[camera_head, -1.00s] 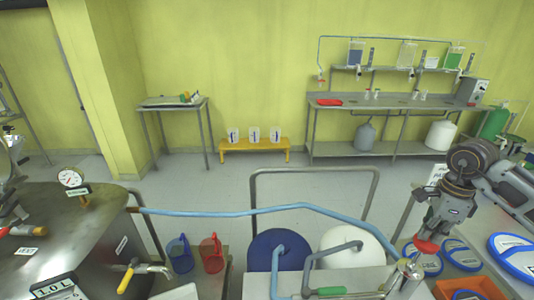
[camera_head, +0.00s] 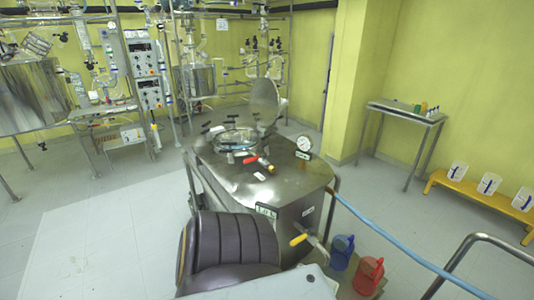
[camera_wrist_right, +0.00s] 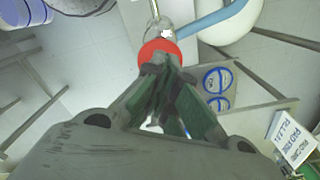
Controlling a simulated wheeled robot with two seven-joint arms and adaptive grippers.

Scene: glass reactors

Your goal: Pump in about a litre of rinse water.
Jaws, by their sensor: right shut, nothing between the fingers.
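A steel vessel (camera_head: 262,185) with an open lid stands mid-picture in the head view. A dial gauge (camera_head: 304,143) is on its top, with a red-handled valve (camera_head: 255,160) nearby. A yellow-handled valve (camera_head: 301,238) is on its front. A blue hose (camera_head: 395,244) runs from its right side towards the lower right. In the right wrist view, a red cap (camera_wrist_right: 160,47) sits at the metal and clear fitting (camera_wrist_right: 160,28) by the hose end (camera_wrist_right: 205,22). My right gripper (camera_wrist_right: 165,65) is shut and empty, its fingertips at the red cap; contact is unclear. My left gripper is out of view.
Blue (camera_head: 342,250) and red (camera_head: 368,274) jugs stand right of the vessel. A yellow bench (camera_head: 480,204) holds several white containers by the right wall. Glass reactors and a control panel (camera_head: 145,70) stand at the back left. The floor at left is clear.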

